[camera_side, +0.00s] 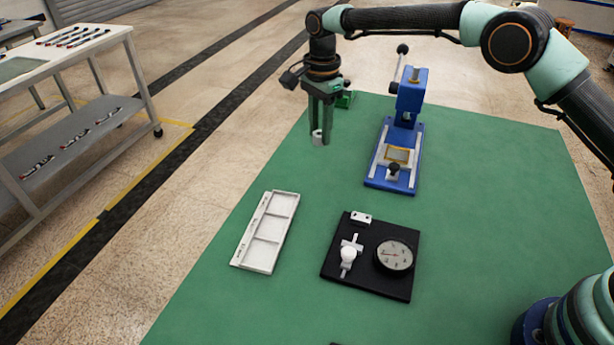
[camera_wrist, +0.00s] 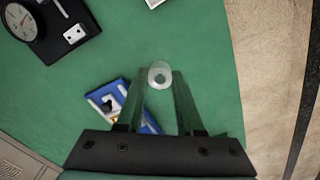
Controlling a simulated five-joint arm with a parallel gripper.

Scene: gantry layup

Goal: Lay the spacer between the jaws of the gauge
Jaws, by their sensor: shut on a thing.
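My gripper (camera_side: 320,129) is shut on the spacer (camera_side: 318,139), a small pale round piece at the fingertips, held in the air above the far left part of the green mat. In the wrist view the spacer (camera_wrist: 159,75) shows as a whitish ring with a grey centre, between the tips of my gripper (camera_wrist: 160,82). The gauge (camera_side: 340,277) is a black plate with a round dial (camera_side: 395,256), a white block (camera_side: 361,218) and a white slide with a round knob (camera_side: 348,255). It is well apart from my gripper, nearer the camera. The wrist view shows part of the gauge (camera_wrist: 45,45) at top left.
A white tray (camera_side: 241,262) with empty compartments lies left of the gauge. A blue press (camera_side: 410,100) with a lever stands right of my gripper. The green mat (camera_side: 490,200) is clear to the right.

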